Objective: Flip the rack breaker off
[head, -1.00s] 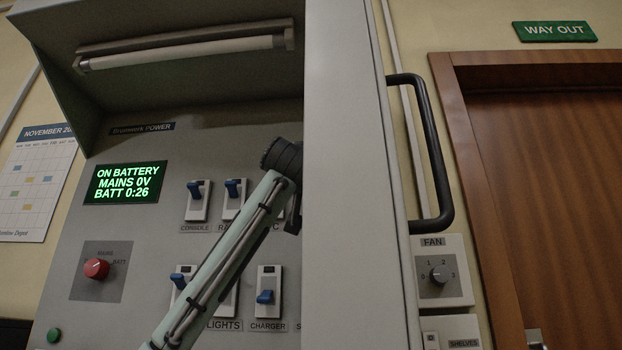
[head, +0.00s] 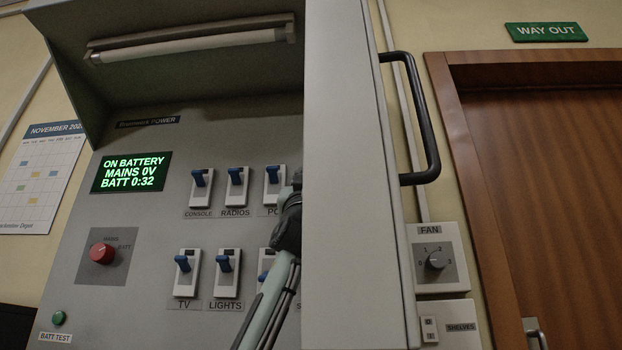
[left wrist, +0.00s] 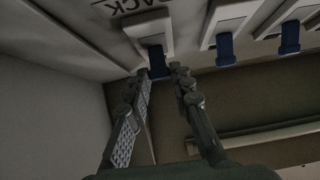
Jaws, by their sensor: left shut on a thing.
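The rack breaker (left wrist: 150,30) is a pale plate with a blue lever (left wrist: 156,62), under a partly visible label ending in "ACK", in the left wrist view. That view is upside down relative to the panel. The lever points the same way as the neighbouring levers. My left gripper (left wrist: 164,76) has its two fingers closed on either side of this lever. In the head view the rack breaker and my fingertips are hidden behind the grey door; only my left arm and wrist (head: 287,222) show. My right gripper is not in view.
The grey door (head: 355,170) with a black handle (head: 425,120) stands right of the panel, close to my wrist. CONSOLE (head: 200,190), RADIOS (head: 236,188), TV (head: 186,272) and LIGHTS (head: 226,272) breakers are nearby. The display (head: 131,172) reads ON BATTERY, MAINS 0V.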

